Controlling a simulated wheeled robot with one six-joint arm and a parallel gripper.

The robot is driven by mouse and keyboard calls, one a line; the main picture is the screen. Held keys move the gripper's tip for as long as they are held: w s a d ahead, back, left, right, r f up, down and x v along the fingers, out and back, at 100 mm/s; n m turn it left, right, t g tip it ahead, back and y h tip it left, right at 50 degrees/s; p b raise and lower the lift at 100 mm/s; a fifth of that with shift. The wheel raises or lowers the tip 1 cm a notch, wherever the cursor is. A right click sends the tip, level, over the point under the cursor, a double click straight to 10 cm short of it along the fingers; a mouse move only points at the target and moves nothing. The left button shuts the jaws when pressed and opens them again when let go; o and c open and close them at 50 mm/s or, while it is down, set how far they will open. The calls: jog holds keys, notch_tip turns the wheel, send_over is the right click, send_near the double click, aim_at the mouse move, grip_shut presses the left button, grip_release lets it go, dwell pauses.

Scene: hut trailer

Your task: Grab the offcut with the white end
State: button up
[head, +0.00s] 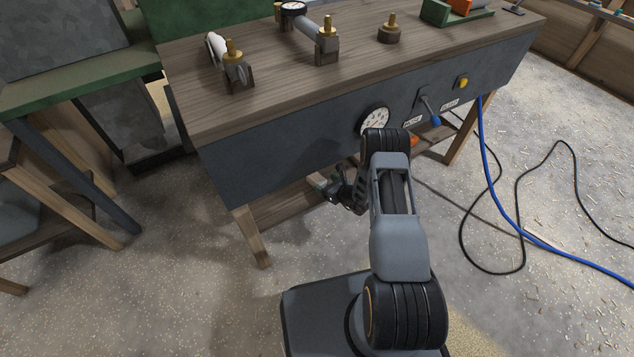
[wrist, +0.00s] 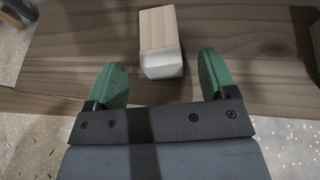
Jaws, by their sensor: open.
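The offcut with the white end (wrist: 160,48) shows in the wrist view as a pale wood block. It lies on a brown plank surface, with its white end towards me. My gripper (wrist: 163,82) is open, with one green fingertip to each side of the white end. Gaps show between the block and both fingertips. In the head view my gripper (head: 338,188) is low beside the workbench's lower shelf (head: 290,203). The offcut cannot be made out there.
The workbench's grey front panel (head: 280,160) rises above my gripper. A dark upright piece (wrist: 299,22) stands to the right of the offcut in the wrist view. A blue hose (head: 510,232) and black cable (head: 463,240) lie on the floor at right.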

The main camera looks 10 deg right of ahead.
aim_at(320, 180)
jog(key=b+x, duration=0.2)
jog(key=x, duration=0.2)
jog(key=shift+w+f, duration=0.1)
jog(key=shift+f, duration=0.1)
jog(key=shift+w+a, duration=0.25)
jog(key=shift+w, duration=0.1)
jog(key=shift+c, duration=0.3)
jog(key=c, duration=0.9)
jog(key=shift+c, duration=0.3)
jog(key=shift+r, duration=0.1)
